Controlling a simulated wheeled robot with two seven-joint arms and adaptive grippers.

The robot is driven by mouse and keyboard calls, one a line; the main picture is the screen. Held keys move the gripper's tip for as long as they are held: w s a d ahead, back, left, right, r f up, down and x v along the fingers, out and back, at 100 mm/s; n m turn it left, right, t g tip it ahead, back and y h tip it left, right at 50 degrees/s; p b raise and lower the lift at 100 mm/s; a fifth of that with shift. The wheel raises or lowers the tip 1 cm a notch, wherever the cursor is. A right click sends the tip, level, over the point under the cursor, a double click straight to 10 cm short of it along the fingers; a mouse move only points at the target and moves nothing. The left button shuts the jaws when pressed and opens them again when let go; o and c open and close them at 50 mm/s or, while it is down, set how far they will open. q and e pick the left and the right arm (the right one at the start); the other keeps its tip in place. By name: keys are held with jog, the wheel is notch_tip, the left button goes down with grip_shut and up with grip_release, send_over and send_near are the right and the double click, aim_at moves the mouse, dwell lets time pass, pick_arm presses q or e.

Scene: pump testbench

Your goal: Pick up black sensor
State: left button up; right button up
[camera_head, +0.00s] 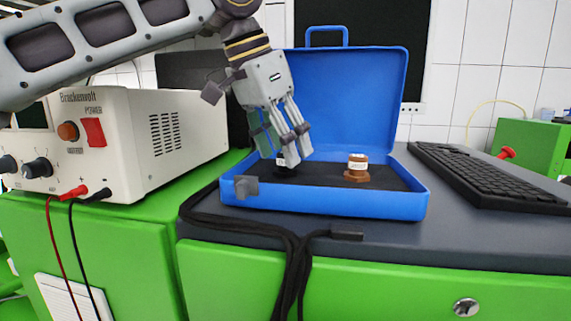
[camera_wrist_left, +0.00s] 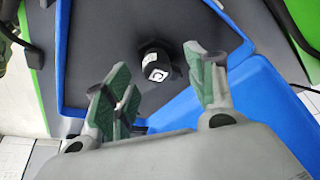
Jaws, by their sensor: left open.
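The black sensor (camera_head: 286,163) stands in the left part of the open blue case (camera_head: 330,207), partly hidden behind my fingers in the head view. In the left wrist view the black sensor (camera_wrist_left: 155,62) shows a white label with a black mark and lies beyond the fingertips, in the gap between them. My left gripper (camera_head: 285,152) reaches down into the case from above, with its fingers spread. In the left wrist view the left gripper (camera_wrist_left: 165,75) is open, with green pads on both sides and nothing between them. My right gripper is not in view.
A brown sensor with a white label (camera_head: 357,168) stands in the case to the right. The case's raised lid (camera_head: 360,95) is behind. A power supply (camera_head: 150,140) stands left, a black keyboard (camera_head: 490,178) right. A black cable (camera_head: 250,228) runs along the case's front.

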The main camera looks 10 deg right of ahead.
pick_arm(q)
jog(key=shift+d+f, duration=0.1)
jog(key=shift+f, duration=0.15)
dwell(0.3)
jog(key=c, duration=0.8)
